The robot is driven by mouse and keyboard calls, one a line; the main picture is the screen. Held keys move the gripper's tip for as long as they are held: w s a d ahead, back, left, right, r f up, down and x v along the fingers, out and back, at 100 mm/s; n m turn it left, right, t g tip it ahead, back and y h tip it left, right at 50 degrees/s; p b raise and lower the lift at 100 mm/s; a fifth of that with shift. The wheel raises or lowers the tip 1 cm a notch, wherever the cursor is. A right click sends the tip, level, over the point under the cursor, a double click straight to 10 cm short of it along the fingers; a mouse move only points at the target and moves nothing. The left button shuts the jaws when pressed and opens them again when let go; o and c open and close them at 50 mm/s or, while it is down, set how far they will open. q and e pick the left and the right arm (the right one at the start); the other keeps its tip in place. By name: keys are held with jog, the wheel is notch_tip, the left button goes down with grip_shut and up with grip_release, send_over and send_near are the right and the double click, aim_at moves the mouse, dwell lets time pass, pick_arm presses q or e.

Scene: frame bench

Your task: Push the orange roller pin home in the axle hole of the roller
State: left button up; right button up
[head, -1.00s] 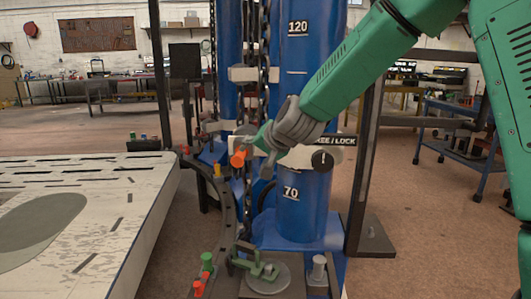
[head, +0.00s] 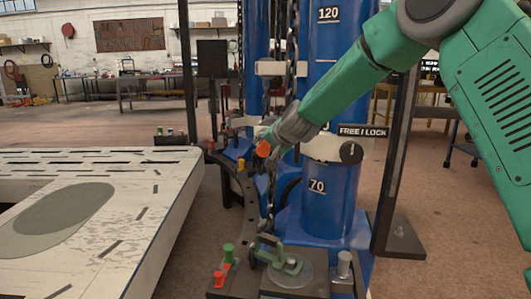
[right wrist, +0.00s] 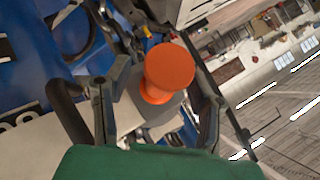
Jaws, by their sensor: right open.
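The orange roller pin (head: 263,148) shows in the head view at the upper end of the curved dark frame, left of the blue column. In the right wrist view its round orange head (right wrist: 168,68) faces the camera, with a narrower orange part below it. A grey rounded part (right wrist: 172,108) lies behind it, perhaps the roller; the axle hole is hidden. My right gripper (head: 268,138) is at the pin in the head view. In the right wrist view, its fingers are apart, one on each side of the pin. Contact is unclear. My left gripper is out of view.
A tall blue column (head: 335,205) with chains stands close beside the right gripper. A pale slotted platform (head: 150,225) fills the left. Below are a green clamp (head: 285,262) and a green knob (head: 228,252). A dark post (head: 400,160) stands to the right.

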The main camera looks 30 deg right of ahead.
jog(key=shift+w+f, duration=0.2)
jog(key=shift+w, duration=0.05)
jog(key=shift+a, duration=0.1)
jog(key=shift+r, duration=0.1)
grip_shut()
jog(key=shift+w, duration=0.1)
jog(key=shift+c, duration=2.1)
grip_release()
jog(key=o, duration=0.4)
jog(key=shift+d, duration=0.2)
